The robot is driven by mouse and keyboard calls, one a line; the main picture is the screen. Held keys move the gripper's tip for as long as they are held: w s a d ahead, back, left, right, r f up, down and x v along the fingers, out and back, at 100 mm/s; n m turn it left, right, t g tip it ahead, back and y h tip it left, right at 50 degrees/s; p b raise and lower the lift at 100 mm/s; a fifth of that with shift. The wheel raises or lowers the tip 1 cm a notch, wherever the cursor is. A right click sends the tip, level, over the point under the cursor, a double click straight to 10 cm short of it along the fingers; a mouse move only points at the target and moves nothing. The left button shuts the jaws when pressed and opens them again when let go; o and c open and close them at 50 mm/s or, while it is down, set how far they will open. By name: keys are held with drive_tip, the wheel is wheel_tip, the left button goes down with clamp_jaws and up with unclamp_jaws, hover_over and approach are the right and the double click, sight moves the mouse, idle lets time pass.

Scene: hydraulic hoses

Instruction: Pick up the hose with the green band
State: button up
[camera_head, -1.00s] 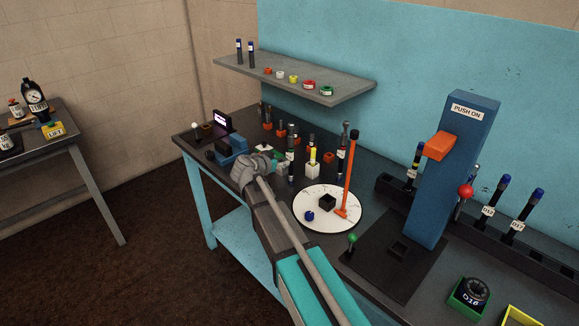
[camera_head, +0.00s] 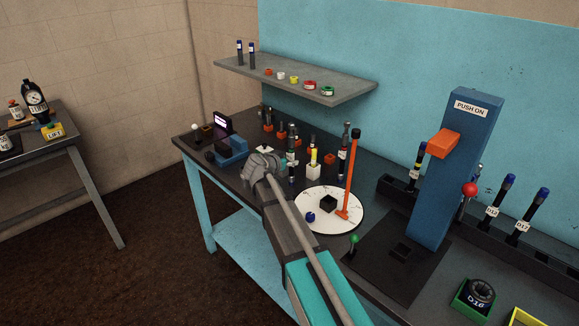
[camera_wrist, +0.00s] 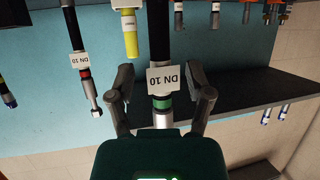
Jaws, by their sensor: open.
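The hose with the green band (camera_wrist: 162,102) is a black hose with a white "DN 10" label and a metal end, in the middle of the wrist view. My gripper (camera_wrist: 160,73) is open, with one finger on each side of this hose near its label and band. I see no clear contact; a gap shows on both sides. In the head view my gripper (camera_head: 265,163) is at the hoses on the bench, and its fingers are hard to make out there.
A hose with a red band (camera_wrist: 85,74), also labelled "DN 10", hangs close left in the wrist view. A yellow hose (camera_wrist: 130,35) is nearby. A white round plate (camera_head: 328,220) with an orange post (camera_head: 352,180) stands right of my arm. A blue press (camera_head: 455,170) is farther right.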

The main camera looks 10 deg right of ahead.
drive_tip(key=shift+b+x, duration=0.3)
drive_tip(key=shift+x, duration=1.05)
clamp_jaws()
